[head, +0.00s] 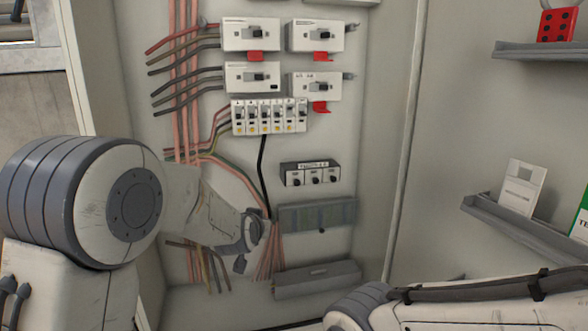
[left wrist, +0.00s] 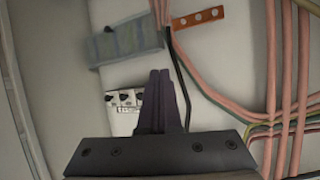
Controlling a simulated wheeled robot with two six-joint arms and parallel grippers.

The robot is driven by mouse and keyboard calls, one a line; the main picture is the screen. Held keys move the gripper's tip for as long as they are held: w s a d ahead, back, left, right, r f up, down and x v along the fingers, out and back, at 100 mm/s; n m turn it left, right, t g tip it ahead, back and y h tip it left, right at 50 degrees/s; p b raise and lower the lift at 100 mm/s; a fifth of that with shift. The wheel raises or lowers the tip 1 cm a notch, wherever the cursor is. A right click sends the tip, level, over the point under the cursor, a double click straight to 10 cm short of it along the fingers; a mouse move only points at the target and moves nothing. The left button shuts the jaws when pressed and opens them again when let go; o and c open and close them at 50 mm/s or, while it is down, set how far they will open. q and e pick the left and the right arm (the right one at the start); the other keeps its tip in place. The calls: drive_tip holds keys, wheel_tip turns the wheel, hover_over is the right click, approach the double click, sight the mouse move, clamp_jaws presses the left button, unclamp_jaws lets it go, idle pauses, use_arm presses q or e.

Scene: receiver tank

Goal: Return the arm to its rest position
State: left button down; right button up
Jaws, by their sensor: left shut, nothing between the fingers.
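My left arm reaches in from the left in the head view, in front of an open electrical cabinet (head: 345,120). The terminal strip (left wrist: 125,42) is blurred there. My right arm shows at the lower right of the head view; its gripper is out of frame.
Breaker switches (head: 251,34) with red tags and a breaker row (head: 268,116) fill the panel's upper part. Pink and dark wires (head: 185,100) run down its left. A grey duct (head: 317,279) sits low. Shelves (head: 525,230) hold cards at right.

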use_arm(q)
drive_tip(key=s+a+f+n+g+y, duration=0.1)
drive_tip(key=s+a+f+g, duration=0.25)
drive_tip(key=s, duration=0.65)
drive_tip(key=s+a+f+g, duration=0.3)
drive_tip(key=s+a+f, duration=0.15)
drive_tip(key=s, duration=0.55)
drive_tip(key=s+a+f+n+g+y, duration=0.1)
drive_tip(key=s+a+f+g, duration=0.3)
drive_tip(key=s, duration=0.6)
drive_tip(key=s+d+r+m+g+h, duration=0.1)
drive_tip(key=s+d+r+m, duration=0.25)
drive_tip(key=s+d, duration=0.4)
drive_tip(key=s+d+r+m+g, duration=0.1)
drive_tip(key=s+d+r+m, duration=0.1)
drive_tip(key=s+d+m, duration=0.35)
wheel_tip(320, 180, up, 13)
drive_tip(key=d+n+p, duration=0.2)
drive_tip(key=p, duration=1.1)
